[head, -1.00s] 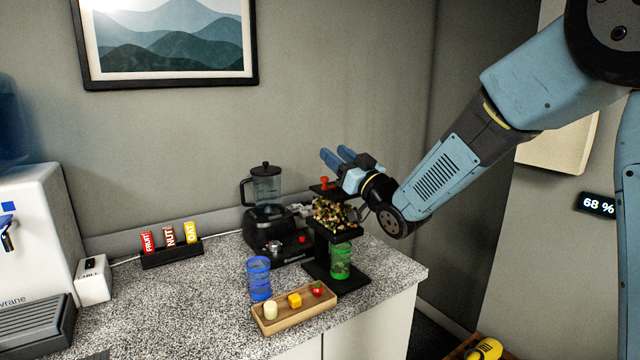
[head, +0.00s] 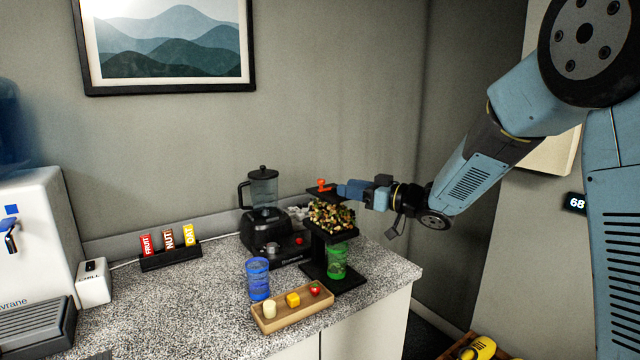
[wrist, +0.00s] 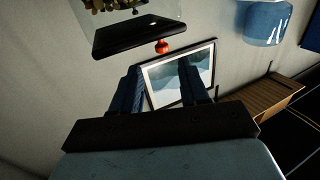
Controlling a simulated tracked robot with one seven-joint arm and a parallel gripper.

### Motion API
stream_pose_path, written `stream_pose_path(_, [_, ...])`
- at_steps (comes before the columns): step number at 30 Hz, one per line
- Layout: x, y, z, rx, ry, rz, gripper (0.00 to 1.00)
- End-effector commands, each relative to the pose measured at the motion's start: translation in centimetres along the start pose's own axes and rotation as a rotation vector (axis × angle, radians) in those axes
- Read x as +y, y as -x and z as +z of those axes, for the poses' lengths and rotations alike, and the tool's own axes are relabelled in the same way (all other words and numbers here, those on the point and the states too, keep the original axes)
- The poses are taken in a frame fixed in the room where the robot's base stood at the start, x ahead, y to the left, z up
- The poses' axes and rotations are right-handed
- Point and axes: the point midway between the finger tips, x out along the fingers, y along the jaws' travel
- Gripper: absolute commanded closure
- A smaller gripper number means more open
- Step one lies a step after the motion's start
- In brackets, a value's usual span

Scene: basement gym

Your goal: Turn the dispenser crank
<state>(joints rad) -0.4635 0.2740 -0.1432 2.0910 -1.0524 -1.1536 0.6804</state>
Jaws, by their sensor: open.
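The dispenser (head: 313,250) is a black stand on the counter with a clear hopper of mixed nuts and fruit (head: 331,216). Its red crank knob (head: 321,184) sits on top of the black lid, and it also shows in the wrist view (wrist: 162,46). A green cup (head: 337,262) stands under the hopper. My gripper (head: 342,189) is open and empty, level with the lid and just right of the red knob. In the wrist view its two blue fingers (wrist: 160,88) are spread, and the knob lies beyond the fingertips, between them in the picture.
A blender (head: 264,215) stands behind left of the dispenser. A blue cup (head: 258,279) and a wooden tray (head: 292,316) with small food pieces sit in front. A bar rack (head: 171,257) and a water cooler (head: 35,250) are at left. The counter's middle is clear.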

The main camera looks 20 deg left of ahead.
Motion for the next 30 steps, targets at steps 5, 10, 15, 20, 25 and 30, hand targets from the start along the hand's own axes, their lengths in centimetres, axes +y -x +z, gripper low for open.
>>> stream_pose_path(5, [-0.2, -3.4, 0.0, 0.0, 0.0, -0.004, 0.56])
stream_pose_path(10, [-0.2, -6.3, 0.0, 0.0, 0.0, -0.005, 0.56])
stream_pose_path(15, [-0.2, -8.3, 0.0, 0.001, 0.0, -0.004, 0.56])
stream_pose_path(20, [-0.2, -9.3, 0.0, 0.0, -0.001, -0.002, 0.56])
stream_pose_path(25, [-0.2, -9.5, 0.0, 0.0, 0.0, -0.002, 0.56])
stream_pose_path(30, [-0.1, -9.5, 0.0, 0.0, 0.0, -0.002, 0.56])
